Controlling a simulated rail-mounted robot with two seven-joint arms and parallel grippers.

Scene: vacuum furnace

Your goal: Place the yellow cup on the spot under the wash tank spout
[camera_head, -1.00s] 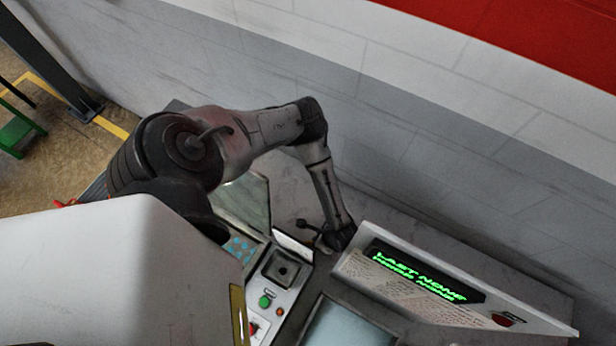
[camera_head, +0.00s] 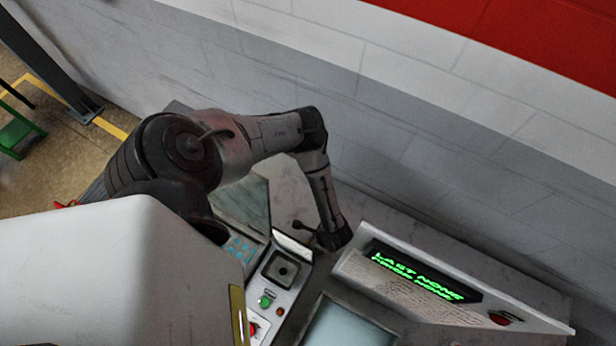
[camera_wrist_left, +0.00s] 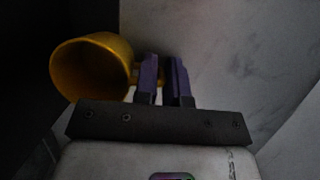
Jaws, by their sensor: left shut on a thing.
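The yellow cup (camera_wrist_left: 90,68) shows in the left wrist view, to the left of my fingers, with its round open mouth turned toward the camera. My left gripper (camera_wrist_left: 165,68) has its two purple fingers close together at the cup's handle side, shut on it. The cup appears tilted in that view. My right gripper is not in view.
A panel with a green lettered display (camera_head: 425,275) stands right of my left wrist. A control box with a green button (camera_head: 265,301) is nearer. A pale wall (camera_head: 400,130) runs behind, with a narrow grey surface (camera_head: 285,190) before it.

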